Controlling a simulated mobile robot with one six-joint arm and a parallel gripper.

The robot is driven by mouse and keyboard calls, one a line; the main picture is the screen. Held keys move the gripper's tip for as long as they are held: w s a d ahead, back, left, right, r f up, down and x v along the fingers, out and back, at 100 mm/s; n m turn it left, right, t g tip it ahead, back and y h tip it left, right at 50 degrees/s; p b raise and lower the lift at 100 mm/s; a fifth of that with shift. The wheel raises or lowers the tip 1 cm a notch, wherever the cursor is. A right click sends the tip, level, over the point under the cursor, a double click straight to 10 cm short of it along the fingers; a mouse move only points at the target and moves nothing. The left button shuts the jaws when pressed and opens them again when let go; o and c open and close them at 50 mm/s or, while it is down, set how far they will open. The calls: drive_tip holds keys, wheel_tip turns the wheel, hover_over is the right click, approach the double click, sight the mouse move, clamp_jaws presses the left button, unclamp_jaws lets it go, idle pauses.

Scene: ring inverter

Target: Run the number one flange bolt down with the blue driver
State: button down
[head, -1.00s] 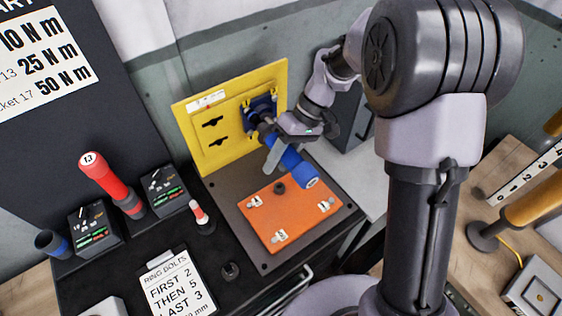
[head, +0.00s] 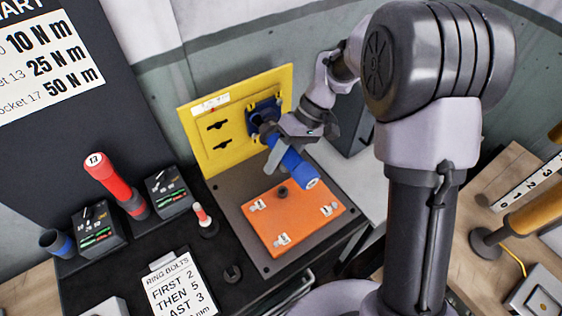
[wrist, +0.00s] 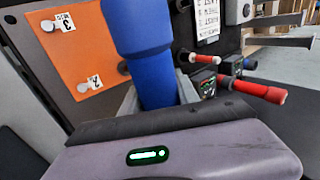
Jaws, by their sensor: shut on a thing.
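My gripper (head: 280,152) is shut on the blue driver (head: 294,168), which also shows large in the wrist view (wrist: 150,70). The driver is tilted, with its thick handle end toward the camera and its far end pointing at the blue flange (head: 257,106) on the yellow panel (head: 225,155). The driver's tip and the flange bolts are hidden behind my gripper, so I cannot tell whether the tip touches a bolt or which one.
An orange plate (head: 307,222) with numbered tags lies below the driver. A red driver (head: 108,177) stands at left beside torque units (head: 95,228). A small red-and-white tool (head: 203,218) stands nearer. A bolt-order card (head: 178,290) lies in front.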

drive_tip(key=shift+w+a+r+p, duration=0.1)
drive_tip(key=shift+w+a+p, duration=0.25)
drive_tip(key=shift+w, duration=0.25)
idle(1.1)
idle(0.8)
